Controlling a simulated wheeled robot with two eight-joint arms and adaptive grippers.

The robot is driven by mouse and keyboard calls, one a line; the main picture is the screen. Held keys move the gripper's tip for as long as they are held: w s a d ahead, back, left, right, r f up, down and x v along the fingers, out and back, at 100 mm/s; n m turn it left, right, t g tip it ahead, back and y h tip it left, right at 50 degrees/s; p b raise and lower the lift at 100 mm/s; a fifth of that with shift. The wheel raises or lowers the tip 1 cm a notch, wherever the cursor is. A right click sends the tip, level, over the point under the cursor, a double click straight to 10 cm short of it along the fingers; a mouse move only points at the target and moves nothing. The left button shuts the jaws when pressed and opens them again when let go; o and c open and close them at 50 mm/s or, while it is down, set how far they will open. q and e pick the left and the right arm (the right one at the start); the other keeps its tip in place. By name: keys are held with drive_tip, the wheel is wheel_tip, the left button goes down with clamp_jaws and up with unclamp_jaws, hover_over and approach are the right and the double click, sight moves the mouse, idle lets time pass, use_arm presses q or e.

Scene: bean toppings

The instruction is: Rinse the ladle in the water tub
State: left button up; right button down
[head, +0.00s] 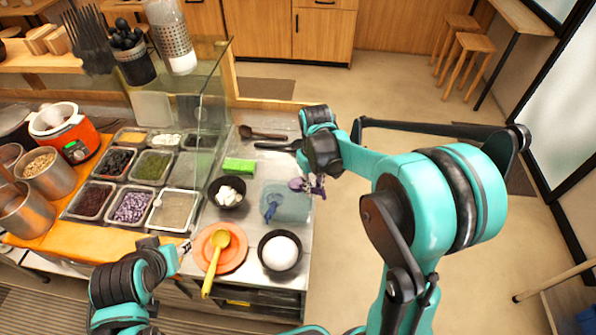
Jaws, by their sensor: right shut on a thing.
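The water tub (290,208) is a see-through teal box on the steel counter, right of center. A blue utensil (271,208) shows inside its outline. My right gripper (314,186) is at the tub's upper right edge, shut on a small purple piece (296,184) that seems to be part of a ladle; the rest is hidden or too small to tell. A yellow ladle (222,240) lies across an orange plate (236,260), its handle toward the front. My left gripper (184,249) is left of that plate, apart from it; its finger opening is unclear.
A bowl with white pieces (229,192) and a green block (238,166) stand left of the tub, a dark bowl with a white ball (281,251) in front. Topping trays (133,207) fill the left. A glass guard (205,85) rises behind. Dark utensils (262,135) lie at the back.

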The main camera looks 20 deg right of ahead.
drive_tip(key=shift+w+a, duration=0.2)
drive_tip(key=shift+w, duration=0.3)
drive_tip(key=shift+w+f, duration=0.1)
drive_tip(key=shift+w, duration=0.05)
drive_tip(key=shift+a+f+b, duration=0.1)
drive_tip(key=shift+f+b, duration=0.15)
drive_tip(key=shift+b, duration=0.05)
use_arm(q)
wheel_tip(320, 180, down, 9)
drive_tip(key=w+b, duration=0.1)
drive_tip(key=b, duration=0.7)
drive_tip(key=shift+a+r, duration=0.2)
drive_tip(key=shift+a, duration=0.05)
use_arm(e)
wheel_tip(320, 180, down, 12)
drive_tip(key=s+t, duration=0.1)
drive_tip(key=shift+r, duration=0.15)
drive_tip(key=shift+s+d, duration=0.15)
drive_tip(key=shift+d, duration=0.1)
